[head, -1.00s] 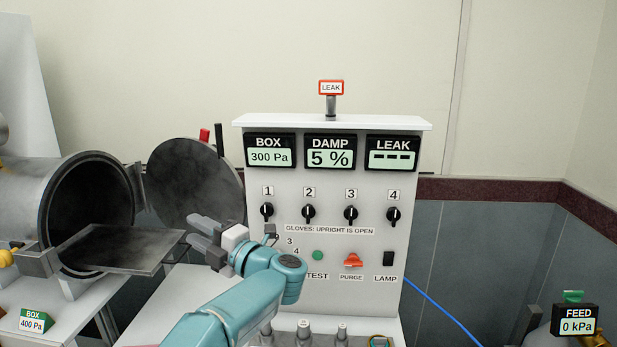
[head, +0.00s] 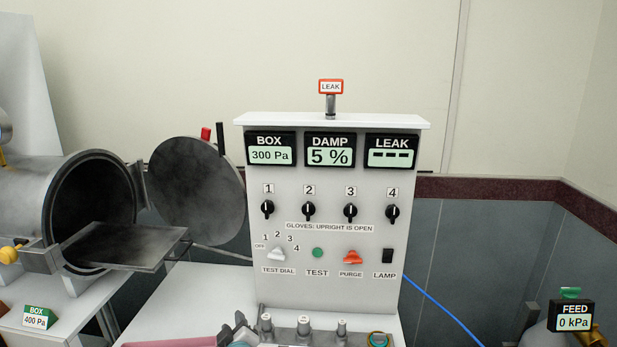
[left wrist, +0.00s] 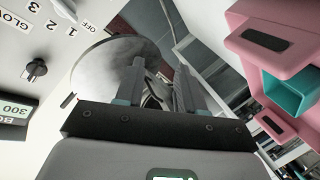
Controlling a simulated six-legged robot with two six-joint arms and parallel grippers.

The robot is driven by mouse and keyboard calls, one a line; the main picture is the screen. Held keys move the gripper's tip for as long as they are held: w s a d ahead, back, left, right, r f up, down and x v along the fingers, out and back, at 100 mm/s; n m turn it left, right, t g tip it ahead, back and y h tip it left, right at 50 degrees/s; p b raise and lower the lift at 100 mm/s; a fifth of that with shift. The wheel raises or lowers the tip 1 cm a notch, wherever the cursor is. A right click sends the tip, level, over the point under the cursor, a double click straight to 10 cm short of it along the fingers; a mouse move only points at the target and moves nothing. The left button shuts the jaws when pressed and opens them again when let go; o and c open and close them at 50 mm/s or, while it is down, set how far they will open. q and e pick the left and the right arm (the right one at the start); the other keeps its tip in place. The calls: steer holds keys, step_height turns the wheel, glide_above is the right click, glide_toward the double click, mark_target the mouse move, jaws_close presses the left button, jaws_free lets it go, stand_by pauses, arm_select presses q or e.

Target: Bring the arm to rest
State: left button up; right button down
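My left gripper (head: 238,330) shows at the bottom edge of the head view, low in front of the panel's base; most of the arm is out of the picture. In the left wrist view its two grey fingers (left wrist: 160,85) stand apart with nothing between them. The control panel (head: 410,250) stands upright behind it. The panel's white test dial (head: 277,254) is in plain sight, clear of the gripper. My right gripper is in neither view.
An open round chamber (head: 48,205) with a flat tray (head: 125,247) and round door (head: 197,190) stands at left. Several small capped posts (head: 304,326) line the panel's foot. A feed tank display (head: 573,317) is at right. White table (head: 205,290) is bare left of the panel.

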arm_select(q)
steer(key=s+d+f+m+g+h, duration=0.2)
steer(key=s+f+m+g+h, duration=0.2)
steer(key=s+f, duration=0.65)
steer(key=s+d+f+m+g+h, duration=0.1)
steer(key=s+f+m+g+h, duration=0.2)
steer(key=s, duration=0.7)
steer(key=s+d+f+m+g, duration=0.15)
steer(key=s+f+g, duration=0.3)
steer(key=s, duration=0.55)
steer(key=s+d+f+m+g+h, duration=0.1)
steer(key=s+d+f+g+h, duration=0.2)
steer(key=s, duration=0.7)
step_height(320, 180, down, 14)
steer(key=a+y+b, duration=0.1)
steer(key=b, duration=1.1)
steer(key=shift+a, duration=0.15)
steer(key=shift+s+r, duration=0.15)
steer(key=shift+s, duration=0.05)
steer(key=shift+w, duration=0.1)
